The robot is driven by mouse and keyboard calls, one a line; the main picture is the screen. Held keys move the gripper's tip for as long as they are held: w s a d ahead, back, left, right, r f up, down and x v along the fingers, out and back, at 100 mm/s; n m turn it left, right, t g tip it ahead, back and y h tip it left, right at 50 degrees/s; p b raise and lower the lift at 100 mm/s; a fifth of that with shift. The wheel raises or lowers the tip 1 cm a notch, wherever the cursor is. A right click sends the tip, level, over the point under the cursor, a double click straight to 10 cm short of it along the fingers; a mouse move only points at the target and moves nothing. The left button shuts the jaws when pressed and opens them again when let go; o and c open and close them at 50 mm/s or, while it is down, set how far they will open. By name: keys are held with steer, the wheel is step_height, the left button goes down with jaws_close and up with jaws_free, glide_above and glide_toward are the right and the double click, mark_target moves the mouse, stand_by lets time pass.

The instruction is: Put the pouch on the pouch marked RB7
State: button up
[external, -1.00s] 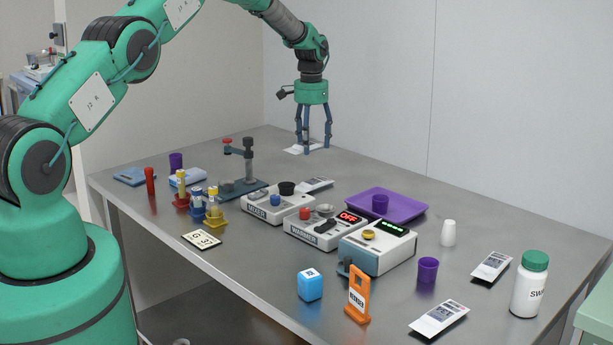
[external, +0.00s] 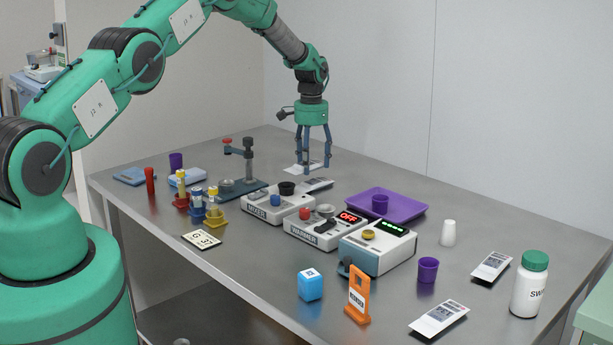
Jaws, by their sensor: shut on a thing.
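My gripper (external: 315,168) is shut on a flat white pouch (external: 298,167), which shows partly between and behind the fingers, near the back of the table. A second pouch (external: 318,185) lies just in front of it, behind the mixer. Two more white pouches with printed labels lie at the right: one (external: 491,266) near the white bottle and one (external: 438,318) at the front edge. The print on the pouches is too small to read, so I cannot tell which is marked RB7.
The mixer (external: 262,213), the warmer (external: 318,238) and a purple tray (external: 412,207) with a purple cup fill the middle of the table (external: 250,280). A stand (external: 249,165) is left of my gripper. A white bottle (external: 529,290) stands at the right. The back right is clear.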

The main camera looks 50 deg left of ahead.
mark_target(311, 164)
steer(key=shift+f, duration=1.85)
steer(key=shift+f+b, duration=0.35)
steer(key=shift+f, duration=0.05)
steer(key=o, duration=1)
steer(key=shift+r, duration=0.1)
step_height(311, 164, up, 13)
steer(key=shift+f+p, duration=0.15)
steer(key=shift+p, duration=0.35)
